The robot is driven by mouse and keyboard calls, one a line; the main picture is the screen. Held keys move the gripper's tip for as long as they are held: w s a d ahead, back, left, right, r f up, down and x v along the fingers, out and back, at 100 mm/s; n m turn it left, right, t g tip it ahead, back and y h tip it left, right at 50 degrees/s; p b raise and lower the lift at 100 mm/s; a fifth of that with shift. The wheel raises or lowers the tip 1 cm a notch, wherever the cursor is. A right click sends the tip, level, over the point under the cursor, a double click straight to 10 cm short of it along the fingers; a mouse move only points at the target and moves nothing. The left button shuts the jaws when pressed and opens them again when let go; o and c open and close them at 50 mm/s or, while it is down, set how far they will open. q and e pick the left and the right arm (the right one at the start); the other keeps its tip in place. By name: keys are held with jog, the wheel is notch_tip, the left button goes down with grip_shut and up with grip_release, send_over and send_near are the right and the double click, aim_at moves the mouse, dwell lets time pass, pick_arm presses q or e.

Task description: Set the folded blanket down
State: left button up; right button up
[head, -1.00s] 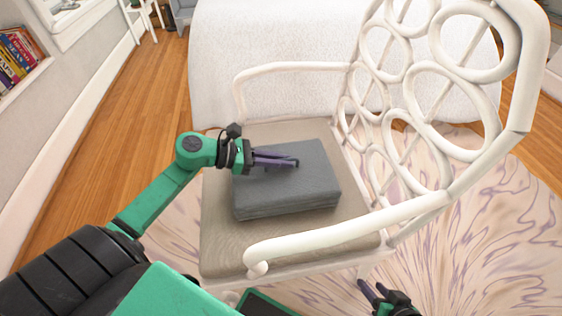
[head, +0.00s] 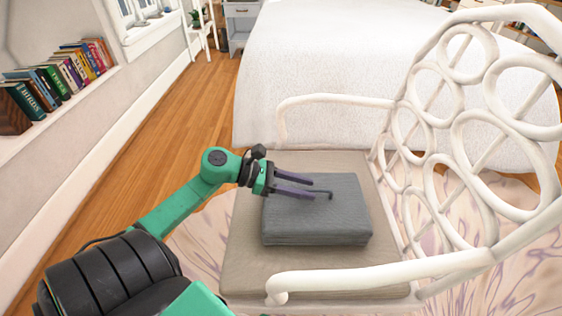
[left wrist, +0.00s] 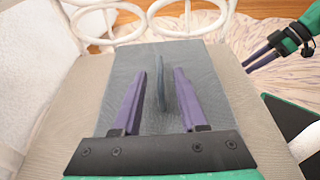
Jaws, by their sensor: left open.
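The folded blanket (head: 318,225) is a flat grey-blue block lying on the beige seat cushion (head: 250,270) of a white chair. It also fills the middle of the left wrist view (left wrist: 205,75). My left gripper (head: 322,188) is open and empty over the top of the blanket, its purple fingers apart. A thin dark upright strip (left wrist: 161,80) shows on the blanket between these fingers; I cannot tell whether it is a raised fold. My right gripper (left wrist: 261,55) shows at the upper right of the left wrist view, off to the side of the blanket, fingers apart and empty.
The chair's white armrests (head: 335,101) and ringed back (head: 440,150) enclose the seat. A white-covered bed (head: 340,70) stands behind. A bookshelf (head: 60,75) is on the left wall. Bare wooden floor (head: 205,110) lies left of the bed.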

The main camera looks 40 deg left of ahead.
pick_arm(q)
jog(key=p+v, duration=0.1)
jog(key=v, duration=0.7)
jog(key=shift+r, duration=0.1)
jog(key=shift+s+a+r, duration=0.1)
jog(key=shift+s+a, duration=0.1)
jog(key=shift+a, duration=0.1)
pick_arm(e)
jog(key=shift+g+h, duration=0.7)
jog(key=shift+g, duration=0.2)
jog(key=d, duration=0.1)
jog(key=s+d+r, duration=0.1)
jog(key=d+r, duration=0.1)
jog(key=shift+s, duration=0.35)
